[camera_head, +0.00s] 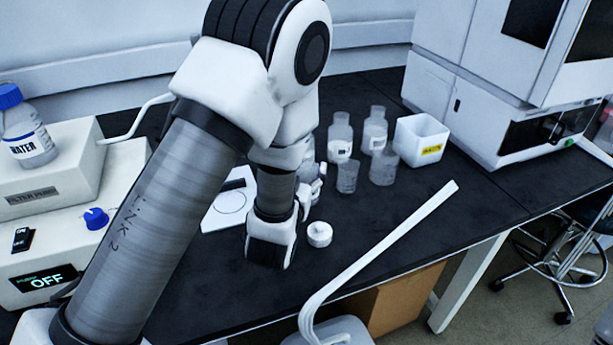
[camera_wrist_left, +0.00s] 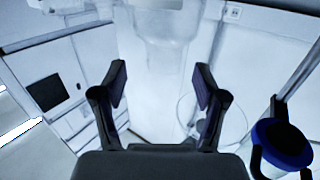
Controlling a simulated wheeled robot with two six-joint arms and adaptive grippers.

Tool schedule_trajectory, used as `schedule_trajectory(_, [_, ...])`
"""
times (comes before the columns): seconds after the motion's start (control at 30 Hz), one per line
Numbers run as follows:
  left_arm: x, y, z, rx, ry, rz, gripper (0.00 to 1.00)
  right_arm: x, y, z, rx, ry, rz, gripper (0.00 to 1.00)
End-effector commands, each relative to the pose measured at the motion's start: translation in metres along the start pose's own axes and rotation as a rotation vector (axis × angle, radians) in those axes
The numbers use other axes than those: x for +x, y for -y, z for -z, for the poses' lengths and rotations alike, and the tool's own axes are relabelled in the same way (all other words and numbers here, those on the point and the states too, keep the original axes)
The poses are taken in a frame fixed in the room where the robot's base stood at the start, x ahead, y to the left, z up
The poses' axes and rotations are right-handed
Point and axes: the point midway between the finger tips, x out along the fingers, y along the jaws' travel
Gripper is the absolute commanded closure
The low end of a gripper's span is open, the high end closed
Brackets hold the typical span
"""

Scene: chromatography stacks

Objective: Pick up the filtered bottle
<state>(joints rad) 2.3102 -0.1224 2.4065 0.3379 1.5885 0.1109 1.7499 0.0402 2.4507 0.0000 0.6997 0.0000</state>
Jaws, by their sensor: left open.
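In the left wrist view, a large clear glass vessel (camera_wrist_left: 160,85), likely the filtered bottle, stands upright beyond and between the fingers of my left gripper (camera_wrist_left: 158,95). The fingers are apart, and I cannot tell whether they touch the glass. In the head view, my left arm hides most of that area, and the gripper is largely behind my own wrist. Two clear labelled bottles, one at left (camera_head: 340,138) and one at right (camera_head: 375,132), stand farther back on the bench. I cannot tell from their labels which is filtered. My right gripper is not visible.
Two glass beakers, (camera_head: 347,177) and (camera_head: 383,167), stand before a white bin (camera_head: 421,140). A white round cap (camera_head: 319,233) lies near my wrist. A blue-capped water bottle (camera_head: 25,130) stands on the filter pump (camera_head: 50,180). The large instrument (camera_head: 500,75) is at back right.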

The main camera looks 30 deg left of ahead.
Motion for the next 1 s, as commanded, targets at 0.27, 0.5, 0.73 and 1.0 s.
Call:
schedule_trajectory(0.27, [0.043, 0.005, -0.002, -0.001, -0.001, 0.002, 0.28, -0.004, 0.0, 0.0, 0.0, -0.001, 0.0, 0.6])
schedule_trajectory(0.5, [0.044, 0.004, -0.003, 0.0, 0.001, 0.001, 0.39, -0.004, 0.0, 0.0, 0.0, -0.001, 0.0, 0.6])
schedule_trajectory(0.73, [0.044, 0.004, -0.004, 0.0, 0.003, 0.001, 1.0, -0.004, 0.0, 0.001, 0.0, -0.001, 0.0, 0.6])
schedule_trajectory(1.0, [0.043, 0.004, -0.003, 0.0, 0.004, 0.001, 1.0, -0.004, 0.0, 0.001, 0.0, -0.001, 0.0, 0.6])
